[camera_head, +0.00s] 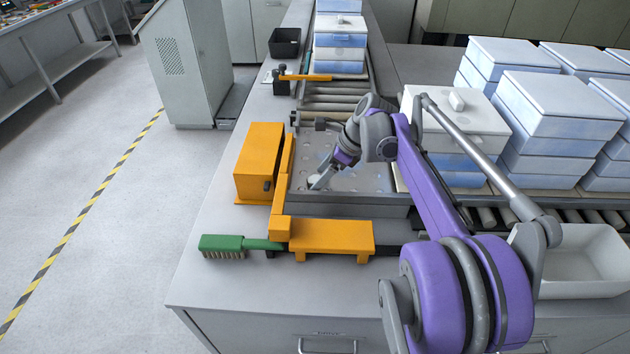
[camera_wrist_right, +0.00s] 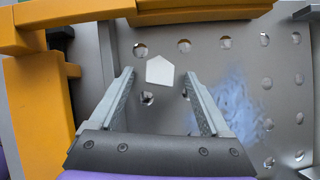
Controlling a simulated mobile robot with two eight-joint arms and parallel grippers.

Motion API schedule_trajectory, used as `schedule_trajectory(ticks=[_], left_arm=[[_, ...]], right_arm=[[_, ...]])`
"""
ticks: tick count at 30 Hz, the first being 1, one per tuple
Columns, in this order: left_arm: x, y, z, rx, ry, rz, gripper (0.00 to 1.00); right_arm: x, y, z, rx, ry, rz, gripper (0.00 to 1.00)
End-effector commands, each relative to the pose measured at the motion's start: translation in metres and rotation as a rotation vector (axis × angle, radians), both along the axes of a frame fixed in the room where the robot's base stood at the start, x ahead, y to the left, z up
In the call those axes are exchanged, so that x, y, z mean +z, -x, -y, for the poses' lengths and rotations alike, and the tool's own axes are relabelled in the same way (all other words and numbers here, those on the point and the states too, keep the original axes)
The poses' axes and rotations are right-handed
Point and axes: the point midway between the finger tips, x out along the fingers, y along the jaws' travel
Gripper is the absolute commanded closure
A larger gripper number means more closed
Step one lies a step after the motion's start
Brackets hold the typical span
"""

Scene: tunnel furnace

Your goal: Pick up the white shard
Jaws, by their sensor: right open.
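My right gripper (camera_head: 320,180) is open and empty, low over the plate (camera_head: 372,180) in the head view. There its fingers look small, and I cannot clearly separate the shard from the fingertips. My left gripper is not in view.
An orange box (camera_head: 258,162) and orange bars (camera_head: 332,236) border the plate on the left and front. A green brush (camera_head: 228,246) lies at the front left. Stacked white-blue boxes (camera_head: 560,103) stand on the right. A white bin (camera_head: 580,262) sits at the right edge.

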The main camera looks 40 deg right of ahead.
Motion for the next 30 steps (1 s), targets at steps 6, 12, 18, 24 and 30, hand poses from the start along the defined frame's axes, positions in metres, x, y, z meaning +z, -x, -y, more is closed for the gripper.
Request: schedule_trajectory(ticks=[6,12,18,24,30], left_arm=[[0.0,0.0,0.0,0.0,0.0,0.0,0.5],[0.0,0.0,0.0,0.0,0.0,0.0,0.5],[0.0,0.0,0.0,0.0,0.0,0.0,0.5],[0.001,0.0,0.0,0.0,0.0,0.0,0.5],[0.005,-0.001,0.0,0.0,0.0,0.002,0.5]], right_arm=[[0.0,0.0,0.0,0.0,0.0,0.0,0.53],[0.0,0.0,0.0,0.0,0.0,0.0,0.89],[0.0,0.0,0.0,0.0,0.0,0.0,1.0],[0.005,0.0,0.0,0.0,0.0,0.0,1.0],[0.039,0.0,0.0,0.0,-0.001,0.001,1.0]])
